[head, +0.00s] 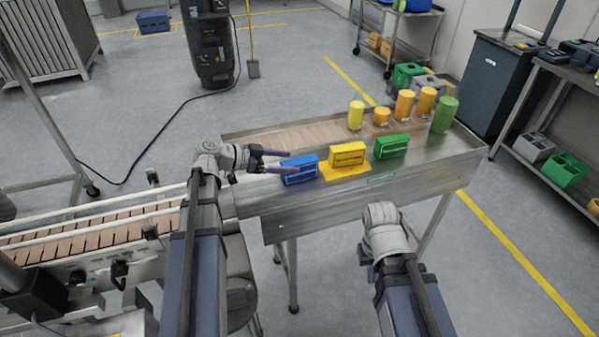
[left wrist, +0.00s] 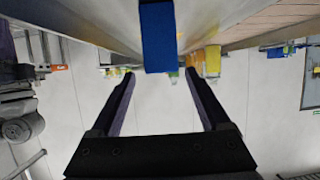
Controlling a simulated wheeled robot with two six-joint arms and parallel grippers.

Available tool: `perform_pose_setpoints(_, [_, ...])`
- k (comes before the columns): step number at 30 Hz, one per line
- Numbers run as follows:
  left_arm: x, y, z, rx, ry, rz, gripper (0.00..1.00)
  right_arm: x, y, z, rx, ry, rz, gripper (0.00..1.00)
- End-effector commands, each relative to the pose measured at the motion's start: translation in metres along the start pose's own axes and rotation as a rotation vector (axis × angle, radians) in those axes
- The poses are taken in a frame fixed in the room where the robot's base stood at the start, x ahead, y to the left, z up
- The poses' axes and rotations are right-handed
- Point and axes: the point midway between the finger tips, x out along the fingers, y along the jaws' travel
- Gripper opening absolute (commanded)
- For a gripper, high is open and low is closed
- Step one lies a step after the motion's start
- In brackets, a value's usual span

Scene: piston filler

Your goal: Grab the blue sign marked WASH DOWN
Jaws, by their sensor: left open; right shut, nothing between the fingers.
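The blue sign (head: 300,170) stands upright at the left end of a row of signs on the metal table's near edge. Its lettering is too small to read. My left gripper (head: 289,161) is open at the sign's left side, with its fingers pointing right toward it. In the left wrist view, the blue sign (left wrist: 158,38) shows at top centre, sideways between the lines of the open fingers (left wrist: 159,72); nothing is gripped. My right gripper (head: 367,268) is low in front of the table, mostly hidden by its own wrist, shut and empty.
A yellow sign (head: 347,154) on a yellow patch and a green sign (head: 391,146) stand right of the blue one. Several yellow, orange and green cylinders stand behind them, including a green cylinder (head: 445,115). A conveyor (head: 95,228) runs off to the left.

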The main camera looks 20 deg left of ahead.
Motion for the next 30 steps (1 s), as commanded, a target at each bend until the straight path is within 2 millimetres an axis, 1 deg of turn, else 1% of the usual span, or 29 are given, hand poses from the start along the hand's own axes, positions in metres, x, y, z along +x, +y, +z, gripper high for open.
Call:
perform_pose_setpoints(1, [0.007,0.000,0.002,0.001,0.000,0.002,0.80,0.004,0.000,0.000,0.000,0.000,0.000,0.00])
perform_pose_setpoints(4, [0.018,0.000,0.002,0.002,0.000,0.003,0.80,0.009,-0.001,-0.001,0.000,0.000,0.000,0.00])
perform_pose_setpoints(11, [0.024,-0.001,0.001,0.001,0.000,0.001,0.80,0.010,-0.001,-0.001,0.000,0.000,0.000,0.00])
perform_pose_setpoints(14, [0.034,-0.002,0.003,0.001,0.000,0.003,0.80,0.015,-0.002,-0.001,0.000,0.000,0.000,0.00])
perform_pose_setpoints(18, [0.055,-0.004,0.005,0.001,0.000,0.004,0.80,0.025,-0.002,-0.002,0.000,0.000,0.000,0.00])
perform_pose_setpoints(22, [0.070,-0.003,0.003,0.002,0.000,0.003,0.80,0.030,-0.003,-0.002,0.000,0.000,0.000,0.00])
perform_pose_setpoints(29, [0.072,-0.003,0.002,0.000,0.000,0.001,0.80,0.029,-0.003,-0.002,0.000,0.000,0.000,0.00])
perform_pose_setpoints(30, [0.072,-0.003,0.002,0.000,0.000,0.001,0.77,0.029,-0.003,-0.002,0.000,0.000,0.000,0.00])
